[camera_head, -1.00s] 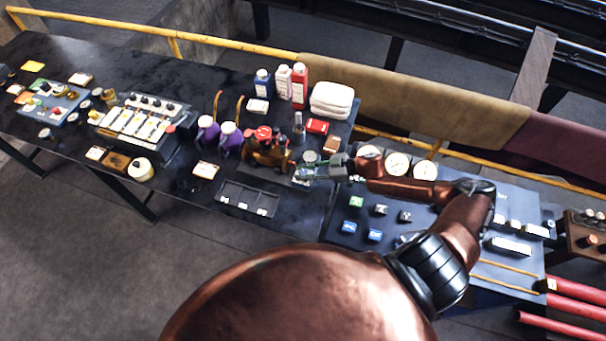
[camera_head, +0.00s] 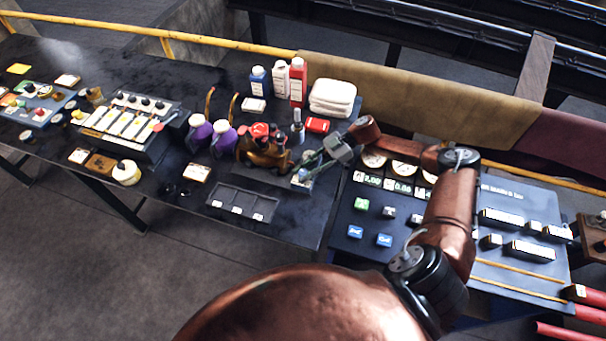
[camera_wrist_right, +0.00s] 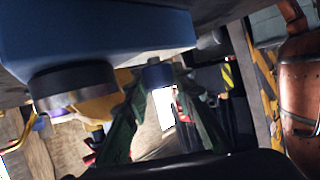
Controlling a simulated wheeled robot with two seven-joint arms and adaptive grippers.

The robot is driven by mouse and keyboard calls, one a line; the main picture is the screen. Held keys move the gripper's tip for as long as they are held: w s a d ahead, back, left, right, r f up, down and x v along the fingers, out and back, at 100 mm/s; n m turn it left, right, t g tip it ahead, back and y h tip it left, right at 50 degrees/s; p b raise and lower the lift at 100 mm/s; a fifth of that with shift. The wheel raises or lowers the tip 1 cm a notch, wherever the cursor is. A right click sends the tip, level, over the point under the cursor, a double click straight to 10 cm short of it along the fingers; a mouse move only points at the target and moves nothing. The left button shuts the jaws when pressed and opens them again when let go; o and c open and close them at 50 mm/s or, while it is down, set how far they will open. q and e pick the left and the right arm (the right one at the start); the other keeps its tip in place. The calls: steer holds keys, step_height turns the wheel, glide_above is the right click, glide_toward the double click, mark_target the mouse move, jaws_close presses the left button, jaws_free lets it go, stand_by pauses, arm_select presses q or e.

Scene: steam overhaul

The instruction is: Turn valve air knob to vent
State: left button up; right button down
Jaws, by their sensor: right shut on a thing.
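My right gripper (camera_head: 306,166) reaches down from the right to a small block at the right end of the bench, beside the brass valve assembly with red handwheels (camera_head: 264,146). In the right wrist view its green fingers (camera_wrist_right: 160,90) close around a small round blue-grey knob (camera_wrist_right: 158,74). A blue block (camera_wrist_right: 100,38) with a dark round knob (camera_wrist_right: 74,86) fills the upper left there. The fingers hide most of the held knob in the head view, and I cannot read its marking or pointer position. My left gripper is not in view.
A gauge panel (camera_head: 350,217) with coloured buttons lies right of the bench. Bottles (camera_head: 298,84) and folded white towels (camera_head: 332,97) stand behind. A dark sectioned tray (camera_head: 241,203) lies in front.

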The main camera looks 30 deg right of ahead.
mark_target(303, 172)
steer(key=shift+a, duration=0.1)
stand_by(0.3)
steer(key=c, duration=1.6)
jaws_free()
step_height(303, 172, up, 10)
